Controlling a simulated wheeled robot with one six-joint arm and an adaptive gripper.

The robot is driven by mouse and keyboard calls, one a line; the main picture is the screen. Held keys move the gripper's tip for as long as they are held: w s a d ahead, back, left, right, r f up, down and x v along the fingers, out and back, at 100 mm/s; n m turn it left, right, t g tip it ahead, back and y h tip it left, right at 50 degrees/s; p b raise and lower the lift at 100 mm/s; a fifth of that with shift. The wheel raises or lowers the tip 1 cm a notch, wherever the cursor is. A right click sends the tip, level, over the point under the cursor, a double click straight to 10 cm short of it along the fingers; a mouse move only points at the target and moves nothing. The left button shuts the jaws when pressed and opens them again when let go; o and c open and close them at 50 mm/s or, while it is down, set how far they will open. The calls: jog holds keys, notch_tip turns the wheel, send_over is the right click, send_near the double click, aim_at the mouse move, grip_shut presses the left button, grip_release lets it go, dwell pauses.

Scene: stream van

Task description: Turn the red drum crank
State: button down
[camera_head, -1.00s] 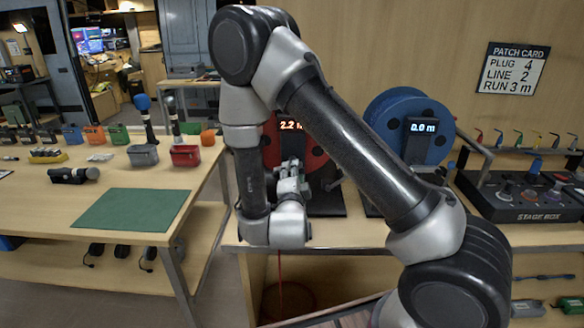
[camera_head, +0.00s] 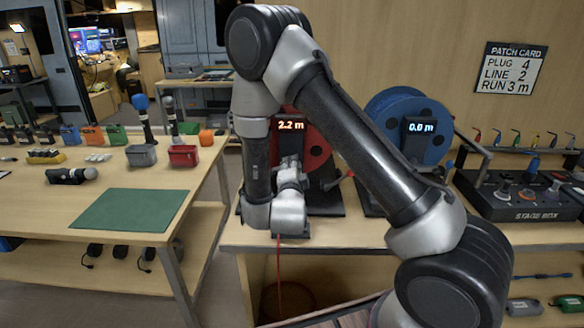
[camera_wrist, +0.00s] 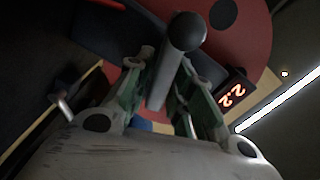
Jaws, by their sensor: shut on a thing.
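The red drum (camera_head: 318,152) stands on the bench behind my arm, with its lit display (camera_head: 291,126) reading 2.2 m. My forearm hides part of the drum. My gripper (camera_head: 289,172) is low at the drum's front. In the wrist view, my gripper (camera_wrist: 168,88) has its green-sided fingers shut on the crank handle (camera_wrist: 159,85), a grey rod with a dark round end (camera_wrist: 186,31). The rod lies between the fingers, with the red drum face (camera_wrist: 238,32) behind it.
A blue drum (camera_head: 407,120) reading 0.0 m stands to the right, near a stage box (camera_head: 530,214). A patch card (camera_head: 509,68) hangs on the wall. A table with a green mat (camera_head: 128,210) is at left. A red cable (camera_head: 280,282) hangs below the bench.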

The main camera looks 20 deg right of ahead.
jog(key=shift+n, duration=0.3)
jog(key=n, duration=0.6)
jog(key=shift+r, duration=0.1)
jog(key=n, duration=0.3)
jog(key=shift+n, duration=0.4)
jog(key=shift+w+a+r+n, duration=0.1)
jog(key=shift+r+n, duration=0.05)
jog(key=shift+n, duration=1.65)
jog(key=c, duration=1.4)
grip_release()
send_near(291, 131)
jog(key=x, duration=0.5)
jog(key=shift+w+r, duration=0.15)
jog(key=shift+w, duration=0.1)
